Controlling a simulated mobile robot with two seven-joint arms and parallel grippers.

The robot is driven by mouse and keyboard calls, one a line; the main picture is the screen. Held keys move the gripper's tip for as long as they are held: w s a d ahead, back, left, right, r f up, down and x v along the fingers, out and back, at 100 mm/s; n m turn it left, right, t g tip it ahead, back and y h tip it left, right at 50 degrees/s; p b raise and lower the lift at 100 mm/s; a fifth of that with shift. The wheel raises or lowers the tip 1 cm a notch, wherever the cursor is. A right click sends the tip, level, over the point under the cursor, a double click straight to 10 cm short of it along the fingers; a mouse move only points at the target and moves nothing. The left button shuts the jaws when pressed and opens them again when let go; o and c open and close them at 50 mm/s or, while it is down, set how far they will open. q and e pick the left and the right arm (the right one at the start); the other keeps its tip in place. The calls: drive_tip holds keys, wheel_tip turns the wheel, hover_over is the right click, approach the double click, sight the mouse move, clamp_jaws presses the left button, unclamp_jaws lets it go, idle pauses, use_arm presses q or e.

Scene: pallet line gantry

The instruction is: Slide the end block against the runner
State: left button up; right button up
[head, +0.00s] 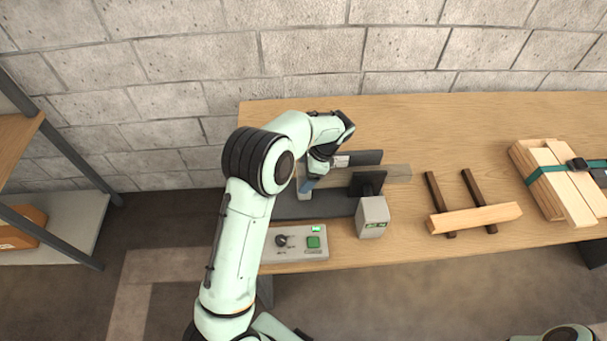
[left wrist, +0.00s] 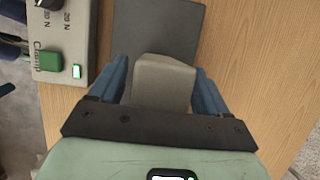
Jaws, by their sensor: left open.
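A pale grey block (left wrist: 163,82), which looks like the end block, stands on a dark plate (left wrist: 172,25) in the left wrist view. My left gripper (left wrist: 160,95) is open, with one blue finger on either side of it; I cannot tell whether they touch it. In the head view my left gripper (head: 308,184) points down over the dark plate (head: 325,206) and mostly hides this block. A grey-brown beam (head: 398,173), probably the runner, lies to the right, partly behind a black upright plate (head: 367,183). Its left end is hidden. My right gripper is out of view.
A grey box with a green display (head: 373,217) stands before the black plate. A dark fence (head: 368,157) runs behind the beam. A control box (head: 295,244) sits at the front edge. Two dark strips, a light board (head: 475,218) and strapped planks (head: 560,185) lie right.

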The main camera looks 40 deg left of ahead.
use_arm(q)
drive_tip(key=shift+a, duration=0.1)
drive_tip(key=p+v, duration=0.2)
drive_tip(key=v, duration=1.1)
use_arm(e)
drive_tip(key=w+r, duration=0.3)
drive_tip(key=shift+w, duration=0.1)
use_arm(q)
drive_tip(key=shift+r, duration=0.1)
